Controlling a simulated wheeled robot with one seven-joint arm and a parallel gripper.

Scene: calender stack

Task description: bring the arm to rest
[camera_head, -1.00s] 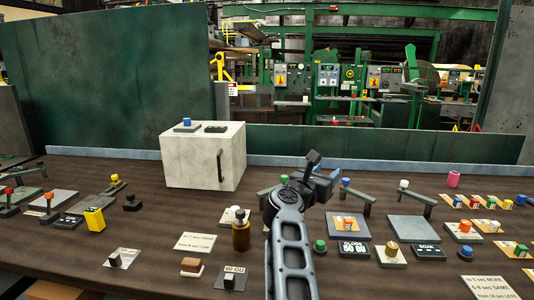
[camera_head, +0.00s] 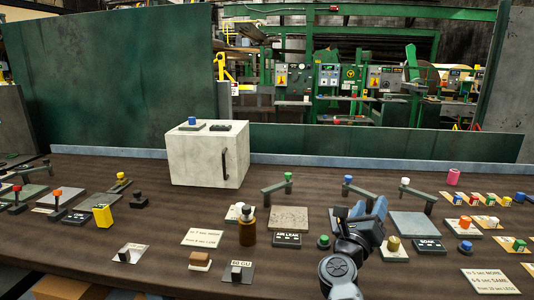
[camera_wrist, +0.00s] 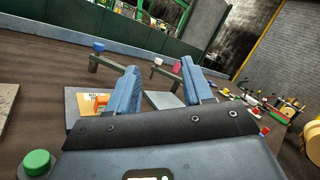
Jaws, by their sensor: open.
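My gripper (camera_head: 367,208) is in the head view at the right of centre, above the table among the grey plates. In the wrist view its two blue fingers (camera_wrist: 163,92) stand well apart with nothing between them. In the head view my arm hides part of the table below the gripper.
A white box (camera_head: 190,160) with a dark handle stands at the back. A brown bottle (camera_head: 247,232) and a green button (camera_head: 324,241) are left of my gripper. Grey arched stands with coloured caps are behind it. Small coloured blocks crowd the right side.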

